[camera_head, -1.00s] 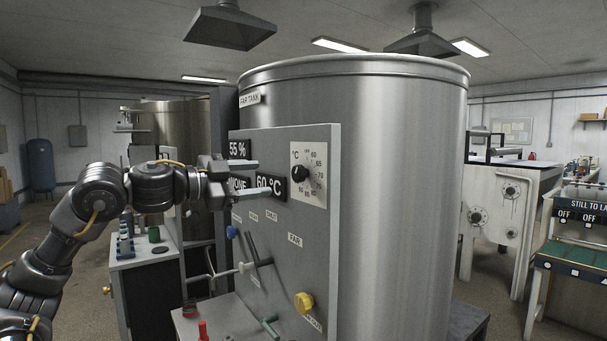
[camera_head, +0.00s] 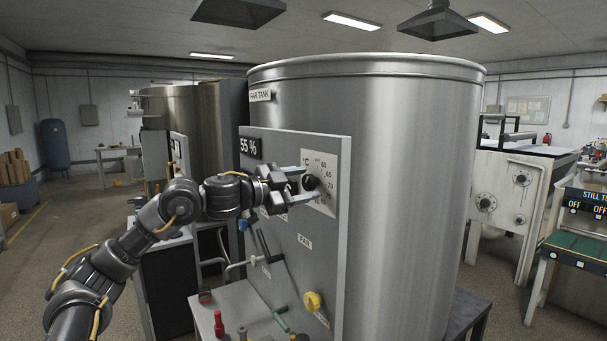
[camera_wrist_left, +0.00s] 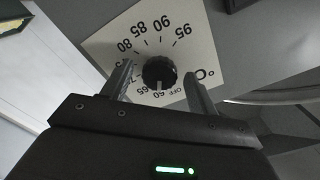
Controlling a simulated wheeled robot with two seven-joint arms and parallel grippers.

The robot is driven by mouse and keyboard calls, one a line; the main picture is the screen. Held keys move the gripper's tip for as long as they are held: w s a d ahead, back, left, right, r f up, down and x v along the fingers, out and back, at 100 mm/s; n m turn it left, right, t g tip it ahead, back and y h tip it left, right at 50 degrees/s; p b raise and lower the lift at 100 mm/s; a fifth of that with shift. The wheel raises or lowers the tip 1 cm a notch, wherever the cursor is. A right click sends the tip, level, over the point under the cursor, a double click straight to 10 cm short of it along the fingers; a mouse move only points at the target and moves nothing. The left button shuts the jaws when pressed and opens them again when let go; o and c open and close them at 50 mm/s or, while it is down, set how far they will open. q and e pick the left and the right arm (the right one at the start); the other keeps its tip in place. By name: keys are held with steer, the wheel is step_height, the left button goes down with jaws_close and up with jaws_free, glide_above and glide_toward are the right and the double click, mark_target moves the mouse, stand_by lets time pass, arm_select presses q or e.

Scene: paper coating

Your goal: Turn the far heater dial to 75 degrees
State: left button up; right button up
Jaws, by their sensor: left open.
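The far heater dial is a black knob (camera_head: 311,182) on a pale scale plate (camera_head: 328,168) on the grey panel of the far tank. In the left wrist view the knob (camera_wrist_left: 159,73) sits between my fingertips, with the scale numbers around it and its light pointer mark near 60. My left gripper (camera_head: 304,184) is at the dial with its fingers open on either side of the knob; it also shows in the left wrist view (camera_wrist_left: 155,80). I cannot tell whether a finger touches the knob. The 60 °C readout is hidden behind the gripper. My right gripper is not in view.
The far tank (camera_head: 400,170) stands behind the panel (camera_head: 300,240). Below the dial are a black lever (camera_head: 263,244), a yellow knob (camera_head: 312,301) and a red-topped item (camera_head: 219,322). A "55 %" readout (camera_head: 250,146) is at upper left. Open floor lies at left.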

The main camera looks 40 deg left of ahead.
arm_select(q)
steer(key=shift+w+d, duration=0.1)
steer(key=shift+w, duration=0.2)
steer(key=c, duration=1)
